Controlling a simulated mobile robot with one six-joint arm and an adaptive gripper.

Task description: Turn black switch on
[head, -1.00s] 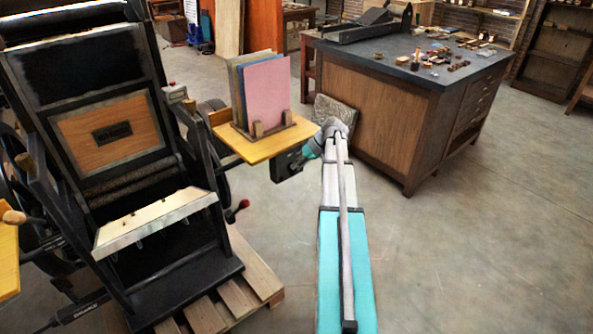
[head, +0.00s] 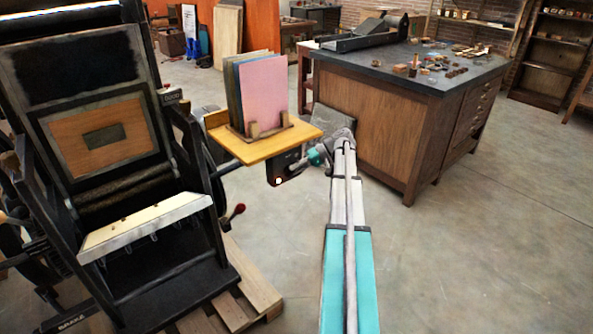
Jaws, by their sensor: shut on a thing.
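A black switch box (head: 279,167) sits under the right side of the yellow shelf on the press. A small bright whitish spot with a reddish edge (head: 278,181) shows low on it. My gripper (head: 299,167), dark and small in this view, reaches in from the right with its tips against the box. It appears shut on the switch part there. The fingertips and the switch lever itself are too small and dark to make out.
The yellow shelf (head: 265,147) holding upright coloured boards (head: 263,90) is just above my gripper. The black hand press (head: 95,215) stands left on a wooden pallet (head: 262,290). A wooden cabinet (head: 375,125) stands close behind my arm. Floor at right is clear.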

